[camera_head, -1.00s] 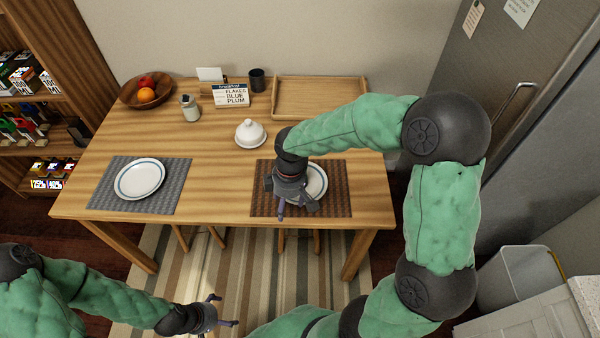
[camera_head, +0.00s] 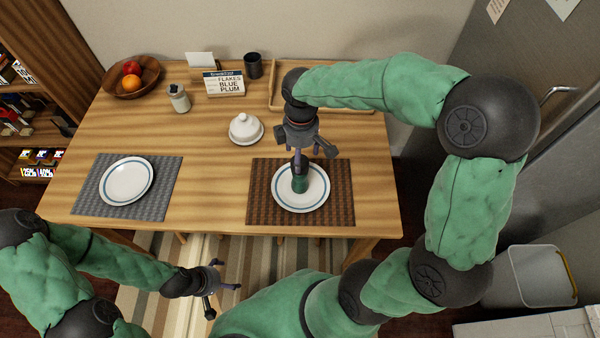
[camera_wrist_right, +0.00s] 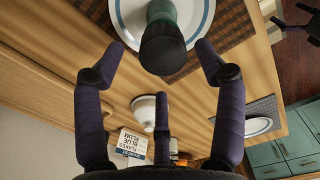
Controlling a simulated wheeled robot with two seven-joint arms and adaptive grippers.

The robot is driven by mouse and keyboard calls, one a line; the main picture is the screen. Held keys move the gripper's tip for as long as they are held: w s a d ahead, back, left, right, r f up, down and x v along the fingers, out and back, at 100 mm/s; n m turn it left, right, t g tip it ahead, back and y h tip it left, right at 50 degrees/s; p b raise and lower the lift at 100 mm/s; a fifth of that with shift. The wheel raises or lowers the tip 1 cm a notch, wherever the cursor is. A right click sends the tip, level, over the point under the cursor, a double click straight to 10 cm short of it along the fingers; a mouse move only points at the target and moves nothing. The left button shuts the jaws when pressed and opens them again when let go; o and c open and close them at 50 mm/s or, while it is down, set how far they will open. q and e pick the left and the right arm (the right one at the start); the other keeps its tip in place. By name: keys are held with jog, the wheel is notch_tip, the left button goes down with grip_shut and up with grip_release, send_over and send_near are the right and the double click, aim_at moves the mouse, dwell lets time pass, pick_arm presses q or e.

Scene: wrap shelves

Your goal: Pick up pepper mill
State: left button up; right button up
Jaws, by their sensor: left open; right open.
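The pepper mill (camera_head: 299,181), with a green body and dark top, appears upright on the white blue-rimmed plate (camera_head: 318,201) at the right place setting. My right gripper (camera_head: 307,149) is at the far side of the mill, open and empty. In the right wrist view the mill's dark top (camera_wrist_right: 163,48) shows ahead of and between the spread fingers, with no finger seen touching it. The plate also shows there (camera_wrist_right: 204,18), behind the mill. My left gripper (camera_head: 213,282) is open and empty, low in front of the table.
A white lidded dish (camera_head: 246,130) stands left of my right gripper. A small jar (camera_head: 179,98), a sign (camera_head: 224,84), a dark cup (camera_head: 253,66), a fruit bowl (camera_head: 131,77) and a wooden tray (camera_head: 345,106) are further back. Another plate (camera_head: 127,181) lies left.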

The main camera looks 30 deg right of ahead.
aim_at(300, 178)
notch_tip(300, 178, down, 4)
jog(key=shift+f+b, duration=0.25)
jog(key=shift+b, duration=0.5)
jog(key=shift+a+f+b, duration=0.15)
jog(key=shift+f+b, duration=1.35)
jog(key=shift+f, duration=1.1)
jog(key=shift+r, duration=0.1)
jog(key=shift+c, duration=0.3)
jog(key=c, duration=1.3)
